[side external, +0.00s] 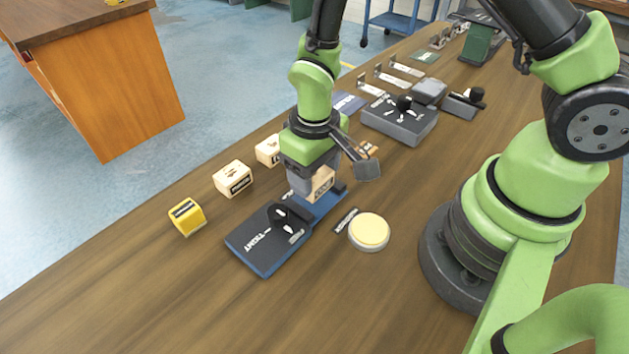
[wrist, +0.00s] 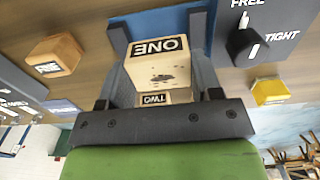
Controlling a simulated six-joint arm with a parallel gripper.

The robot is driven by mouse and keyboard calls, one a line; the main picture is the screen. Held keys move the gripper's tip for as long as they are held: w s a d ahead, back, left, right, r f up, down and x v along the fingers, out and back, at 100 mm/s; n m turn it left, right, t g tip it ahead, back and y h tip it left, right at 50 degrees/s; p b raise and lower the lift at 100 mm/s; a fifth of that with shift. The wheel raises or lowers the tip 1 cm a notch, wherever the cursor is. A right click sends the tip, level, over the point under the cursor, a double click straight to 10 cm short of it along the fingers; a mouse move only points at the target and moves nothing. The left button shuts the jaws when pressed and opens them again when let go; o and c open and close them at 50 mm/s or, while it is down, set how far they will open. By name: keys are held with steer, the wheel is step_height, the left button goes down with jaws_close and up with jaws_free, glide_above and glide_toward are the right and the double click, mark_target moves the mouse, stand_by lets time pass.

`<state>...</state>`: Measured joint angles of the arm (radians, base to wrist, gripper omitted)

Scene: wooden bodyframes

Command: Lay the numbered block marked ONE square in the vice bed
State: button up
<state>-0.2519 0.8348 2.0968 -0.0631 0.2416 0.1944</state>
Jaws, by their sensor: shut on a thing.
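The wooden block marked ONE (side external: 321,185) is between the fingers of my gripper (side external: 312,187), which is shut on it. The block is at the blue vice bed (side external: 328,206), beside the dark vice panel with a black knob (side external: 284,216). The panel is lettered FREE and TIGHT. I cannot tell whether the block touches the bed; my gripper hides part of it.
Two pale wooden blocks (side external: 233,179) (side external: 267,151) and a yellow block (side external: 187,216) stand left of the vice. A round yellow button (side external: 370,231) is close on its right. A grey knob box (side external: 400,120) stands behind. The front left tabletop is clear.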

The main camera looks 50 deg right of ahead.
mark_target(314, 185)
steer(key=shift+f, duration=1.35)
steer(key=shift+f, duration=0.15)
steer(key=o, duration=0.9)
steer(key=shift+f, duration=0.1)
steer(key=shift+c, duration=0.2)
steer(key=shift+o, duration=0.6)
steer(key=shift+r, duration=0.5)
step_height(314, 185, up, 12)
steer(key=shift+f, duration=0.15)
steer(key=s+d+r+m+t+y, duration=0.1)
steer(key=s+d+r+m+t, duration=0.1)
steer(key=s+r, duration=0.4)
steer(key=s+d+r+m+t+y, duration=0.1)
steer(key=s+r+t, duration=0.4)
steer(key=r, duration=0.6)
steer(key=shift+s+d+m, duration=0.5)
steer(key=shift+s+d, duration=0.05)
steer(key=shift+s, duration=0.05)
